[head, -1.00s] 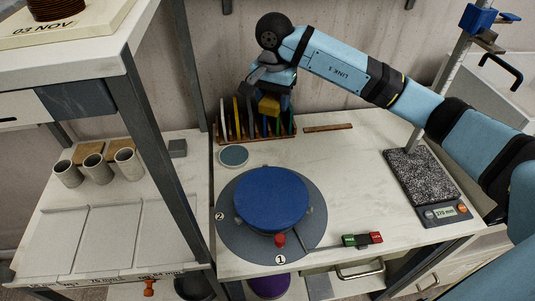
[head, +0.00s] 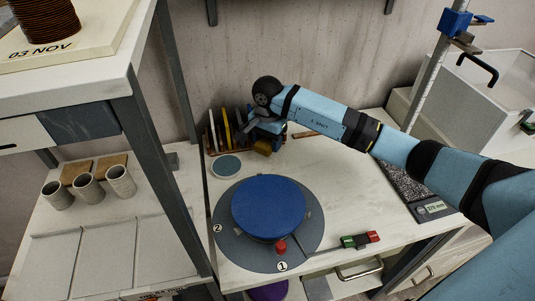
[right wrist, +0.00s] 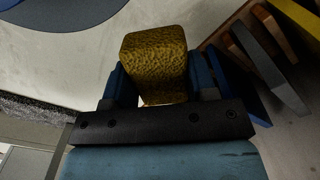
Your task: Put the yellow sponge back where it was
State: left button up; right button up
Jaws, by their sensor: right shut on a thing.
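The yellow sponge (head: 263,147) is a small ochre block with a rough surface. It also shows large in the right wrist view (right wrist: 155,60), between the two blue fingers. My right gripper (head: 267,136) is shut on it, low over the worktable (head: 330,185), at the right end of the rack of upright coloured tools (head: 226,125). I cannot tell whether the sponge touches the table. My left gripper is not in view.
A small grey-blue disc (head: 227,165) lies in front of the rack. A turntable with a blue round top (head: 268,206) stands nearer. A thin brown strip (head: 306,134) lies behind my arm. The table's middle right is clear.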

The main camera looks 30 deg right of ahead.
aim_at(268, 162)
notch_tip(268, 162, down, 6)
jog(key=shift+f, duration=0.1)
dwell(0.4)
jog(key=shift+f, duration=0.15)
jog(key=o, duration=0.8)
jog(key=shift+o, duration=0.2)
jog(key=shift+r, duration=0.2)
